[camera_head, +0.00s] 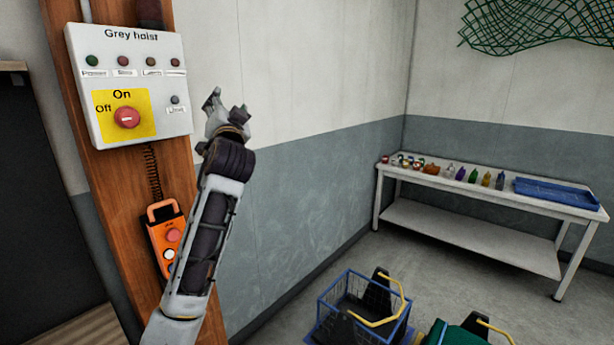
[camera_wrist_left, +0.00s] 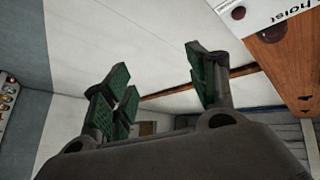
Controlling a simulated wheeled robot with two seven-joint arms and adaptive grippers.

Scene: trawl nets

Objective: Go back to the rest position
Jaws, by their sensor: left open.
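My left gripper (camera_head: 222,108) is raised in front of the pale wall, just right of the Grey hoist control box (camera_head: 124,80) and apart from it. In the left wrist view its green-padded fingers (camera_wrist_left: 160,92) are spread wide with nothing between them. The control box is white with a red knob (camera_head: 127,117) on a yellow plate marked On and Off. The box's corner also shows at the top right of the left wrist view (camera_wrist_left: 262,14). My right gripper does not show in either view.
An orange pendant (camera_head: 165,238) hangs on the wooden post (camera_head: 112,215), partly behind my left forearm. A blue wire basket (camera_head: 340,312) and a green item (camera_head: 462,335) are on the floor. A white table (camera_head: 470,235) with bottles and a blue tray (camera_head: 556,192) stands right.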

